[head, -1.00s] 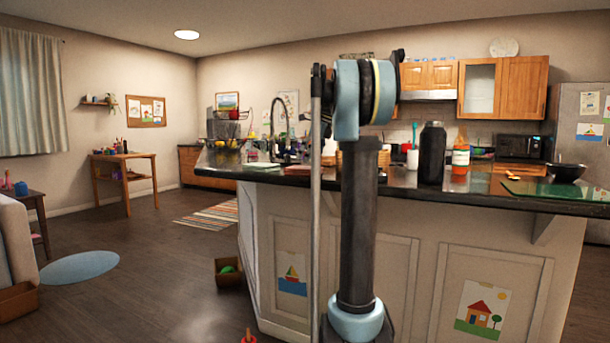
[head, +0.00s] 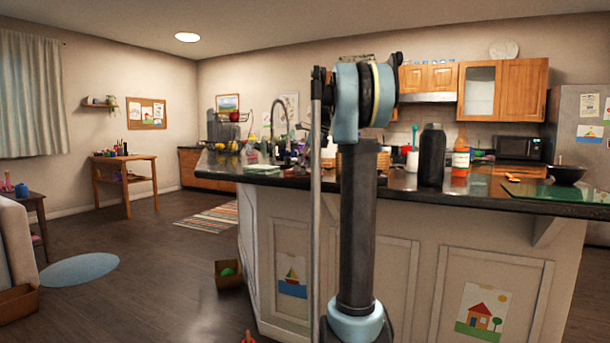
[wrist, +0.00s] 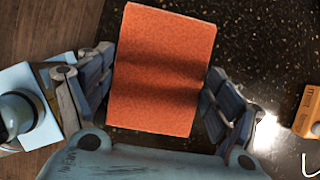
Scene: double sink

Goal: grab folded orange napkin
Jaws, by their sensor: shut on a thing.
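The folded orange napkin (wrist: 162,75) is a flat rectangle in the middle of the wrist view, above the dark speckled countertop. My gripper (wrist: 161,66) has one finger at the napkin's left edge and the other at its right edge, and it is shut on the napkin. A darker shaded band crosses the napkin between the fingers. I cannot tell whether the napkin still touches the counter. In the head view my upright arm covers the middle of the picture, and I cannot make out the napkin there.
The dark counter (head: 408,187) holds a black bottle (head: 431,155), an orange-and-white bottle (head: 460,160), a dark bowl (head: 566,174) and a green board (head: 535,190). An orange-yellow item (wrist: 305,112) lies right of my gripper in the wrist view. Wood floor is open at left.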

